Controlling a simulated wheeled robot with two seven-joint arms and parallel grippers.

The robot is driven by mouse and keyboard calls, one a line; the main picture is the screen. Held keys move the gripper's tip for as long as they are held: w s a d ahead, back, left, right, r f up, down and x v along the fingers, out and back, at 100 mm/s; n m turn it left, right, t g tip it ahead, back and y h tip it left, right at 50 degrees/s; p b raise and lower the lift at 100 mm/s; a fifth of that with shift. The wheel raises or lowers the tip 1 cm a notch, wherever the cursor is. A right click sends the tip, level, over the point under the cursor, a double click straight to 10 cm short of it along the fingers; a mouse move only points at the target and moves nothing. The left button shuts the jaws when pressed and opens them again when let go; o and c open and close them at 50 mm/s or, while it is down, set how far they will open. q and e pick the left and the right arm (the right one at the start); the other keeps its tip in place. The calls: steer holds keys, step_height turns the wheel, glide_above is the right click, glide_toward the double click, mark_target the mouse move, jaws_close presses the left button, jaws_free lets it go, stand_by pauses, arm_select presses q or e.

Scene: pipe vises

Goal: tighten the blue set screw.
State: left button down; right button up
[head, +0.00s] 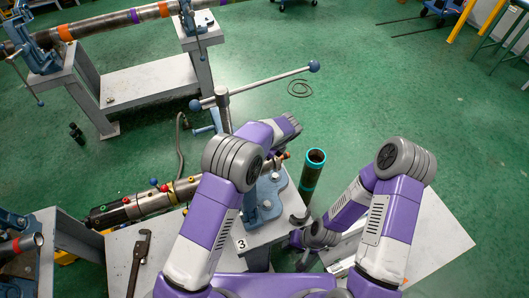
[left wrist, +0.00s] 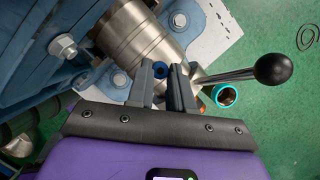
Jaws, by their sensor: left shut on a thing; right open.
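The blue set screw (left wrist: 160,71) shows as a small dark blue head beside a silver metal cylinder (left wrist: 138,35) in the left wrist view. My left gripper (left wrist: 162,72) has its two dark fingers on either side of the screw head and is shut on it. In the head view my left arm reaches over the blue vise, and its fingertips and the screw are hidden. My right gripper (head: 298,237) is open and empty, low beside the vise stand.
A lever with a black ball knob (left wrist: 273,68) sticks out right of my left fingers. An upright pipe with teal bands (head: 312,174) stands right of the blue vise (head: 265,196). A wrench (head: 138,262) lies on the bench at left.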

arm_select(q)
steer(key=shift+m, duration=0.4)
steer(key=m, duration=0.1)
steer(key=m+t, duration=0.1)
steer(key=shift+s+a+m+h, duration=0.15)
steer(key=shift+m+h, duration=0.25)
steer(key=m+h, duration=0.1)
steer(key=m, duration=0.1)
steer(key=shift+m+t, duration=0.3)
steer(key=shift+m, duration=0.1)
steer(key=m, duration=0.1)
steer(key=m+p, duration=0.1)
steer(key=shift+s+a+r+m+h, duration=0.1)
steer(key=shift+a+m+h, duration=0.1)
steer(key=shift+m+h, duration=0.15)
steer(key=shift+a+m+t+h+p, duration=0.15)
steer(key=shift+m+h+p, duration=0.25)
steer(key=shift+m, duration=0.4)
steer(key=shift+d+m+t+h+p, duration=0.1)
steer(key=shift+m+t+h+p, duration=0.15)
steer(key=shift+m+p, duration=0.4)
steer(key=shift+m, duration=0.3)
steer(key=c, duration=1)
jaws_free()
